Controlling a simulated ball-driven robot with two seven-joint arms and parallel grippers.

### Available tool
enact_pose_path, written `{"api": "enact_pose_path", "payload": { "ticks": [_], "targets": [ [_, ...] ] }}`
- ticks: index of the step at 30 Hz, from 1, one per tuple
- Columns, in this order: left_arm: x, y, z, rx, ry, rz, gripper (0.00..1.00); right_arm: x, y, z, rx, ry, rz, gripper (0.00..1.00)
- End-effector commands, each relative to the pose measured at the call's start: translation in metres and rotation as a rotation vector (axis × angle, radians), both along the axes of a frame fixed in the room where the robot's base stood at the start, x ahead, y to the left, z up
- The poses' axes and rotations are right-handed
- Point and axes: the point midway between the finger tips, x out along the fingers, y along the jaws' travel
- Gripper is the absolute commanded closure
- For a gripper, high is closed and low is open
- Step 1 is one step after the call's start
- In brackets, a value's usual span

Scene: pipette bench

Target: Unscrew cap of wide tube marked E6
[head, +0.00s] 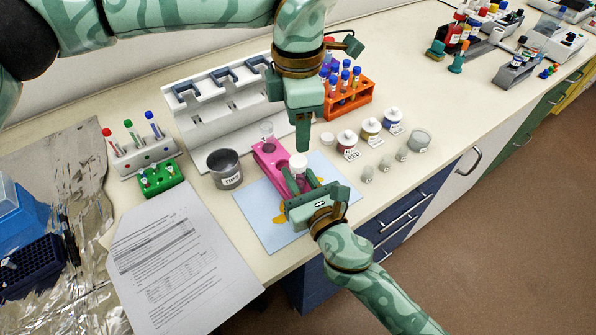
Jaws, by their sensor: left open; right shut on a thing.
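A wide tube (297,180) with a white cap (298,161) stands at the pink rack (264,155) in the middle of the bench. Its marking is too small to read, and its lower part is hidden. My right gripper (299,190) is shut on this tube below the cap, reaching in from the lower right. My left gripper (303,138) points down from above, open, with its fingertips close over the cap. I cannot tell whether they touch it.
A grey metal cup (225,169) stands left of the rack, a white pipette stand (215,112) behind it. An orange rack (350,97) with blue-capped tubes stands behind right. Small labelled jars (347,139) stand to the right. A light blue mat (262,222) lies below; the bench edge is near.

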Motion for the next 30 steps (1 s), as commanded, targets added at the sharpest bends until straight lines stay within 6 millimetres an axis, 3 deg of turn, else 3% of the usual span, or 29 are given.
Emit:
{"api": "enact_pose_path", "payload": {
  "ticks": [5, 12, 18, 25, 30],
  "targets": [
    [-0.002, -0.004, -0.003, -0.024, 0.008, -0.231, 0.52, 0.000, 0.000, 0.000, 0.000, 0.000, 0.000, 1.00],
    [0.000, -0.003, 0.000, -0.026, -0.010, -0.899, 0.52, 0.000, 0.000, 0.000, 0.000, 0.000, 0.000, 1.00],
    [0.002, -0.001, 0.003, -0.008, -0.016, -1.352, 0.52, 0.000, 0.000, 0.000, 0.000, 0.000, 0.000, 1.00],
    [0.001, 0.001, -0.002, -0.006, -0.009, -1.562, 0.52, 0.000, 0.000, 0.000, 0.000, 0.000, 0.000, 1.00],
    [0.001, 0.001, -0.027, -0.008, -0.007, -1.573, 0.52, 0.000, 0.000, 0.000, 0.000, 0.000, 0.000, 1.00]
  ]
}}
